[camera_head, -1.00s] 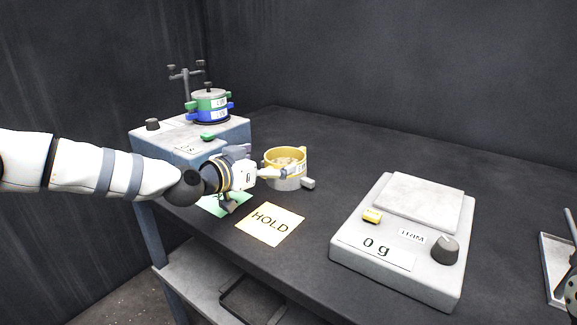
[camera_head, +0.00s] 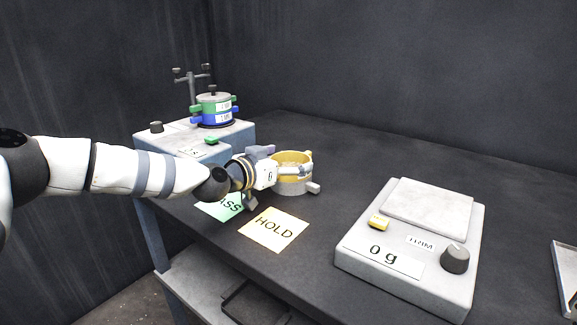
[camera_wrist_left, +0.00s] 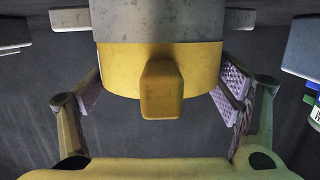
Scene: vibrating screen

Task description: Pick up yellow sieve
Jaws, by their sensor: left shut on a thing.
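The yellow sieve (camera_head: 294,157) is a round yellow ring seated on a grey pan (camera_head: 292,186) near the middle of the dark table. My left gripper (camera_head: 288,169) reaches it from the left. In the left wrist view, its ridged pads stand on both sides of the yellow ring (camera_wrist_left: 112,68), with a yellow lug (camera_wrist_left: 161,88) between them. The gripper is shut on the sieve. The grey pan shows above the yellow band there. Whether the pan touches the table is hard to tell. My right gripper does not show.
A shaker (camera_head: 180,138) with green (camera_head: 214,107) and blue (camera_head: 216,119) sieves stands at the back left. A yellow HOLD card (camera_head: 273,230) and a partly covered green card (camera_head: 217,207) lie in front. A scale (camera_head: 405,271) reading 0 g is at right. The table behind is clear.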

